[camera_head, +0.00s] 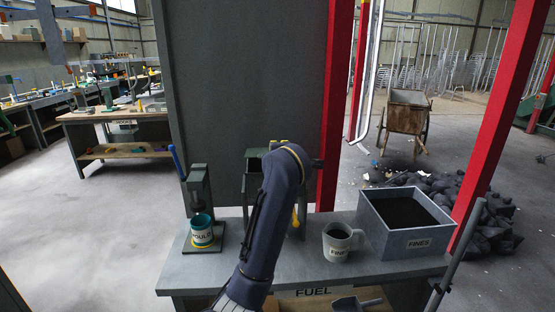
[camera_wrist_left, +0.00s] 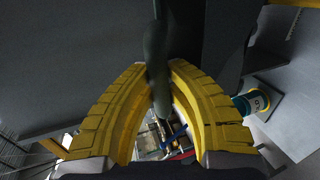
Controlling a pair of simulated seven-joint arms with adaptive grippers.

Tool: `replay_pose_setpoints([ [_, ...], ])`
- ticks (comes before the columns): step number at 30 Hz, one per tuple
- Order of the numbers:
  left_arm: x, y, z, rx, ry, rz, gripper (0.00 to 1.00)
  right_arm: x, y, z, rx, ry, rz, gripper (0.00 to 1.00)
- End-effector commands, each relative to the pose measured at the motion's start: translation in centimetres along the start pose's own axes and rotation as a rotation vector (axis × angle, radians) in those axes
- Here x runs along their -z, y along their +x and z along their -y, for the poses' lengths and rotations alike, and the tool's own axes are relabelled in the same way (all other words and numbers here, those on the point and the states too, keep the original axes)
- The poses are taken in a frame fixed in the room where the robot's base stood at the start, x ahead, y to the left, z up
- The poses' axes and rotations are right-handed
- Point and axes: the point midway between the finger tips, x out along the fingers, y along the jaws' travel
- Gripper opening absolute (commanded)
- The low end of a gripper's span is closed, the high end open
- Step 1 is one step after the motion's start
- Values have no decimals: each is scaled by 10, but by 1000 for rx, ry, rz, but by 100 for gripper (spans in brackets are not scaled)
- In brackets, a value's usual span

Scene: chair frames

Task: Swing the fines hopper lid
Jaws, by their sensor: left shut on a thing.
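My left arm rises through the middle of the head view and hides most of its gripper. In the left wrist view the yellow fingers of my left gripper (camera_wrist_left: 158,80) close on a dark grey-green bar (camera_wrist_left: 155,50). What the bar belongs to is partly hidden; a dark green stand (camera_head: 255,160) shows behind the arm in the head view. An open grey box labelled FINES (camera_head: 418,242), with dark fill, stands on the right of the bench. I cannot make out a separate lid on it. My right gripper is not in view.
A labelled teal cup (camera_head: 202,233) sits on a stand at the bench's left; it also shows in the left wrist view (camera_wrist_left: 252,102). A grey mug (camera_head: 337,243) stands beside the box. A grey panel (camera_head: 250,80) and red posts (camera_head: 490,130) rise behind.

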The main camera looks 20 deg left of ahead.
Motion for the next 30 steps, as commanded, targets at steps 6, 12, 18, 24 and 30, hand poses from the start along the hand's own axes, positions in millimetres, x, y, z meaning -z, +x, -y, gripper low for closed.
replay_pose_setpoints([
  [6,0,-1,-3,-6,-1,0,0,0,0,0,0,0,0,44],
  [12,0,0,-18,-7,-1,0,0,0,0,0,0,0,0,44],
  [18,0,2,-37,-8,-2,0,0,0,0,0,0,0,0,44],
  [24,0,3,-52,-7,-1,0,0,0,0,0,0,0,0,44],
  [30,0,4,-59,-7,-1,0,0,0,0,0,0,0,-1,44],
])
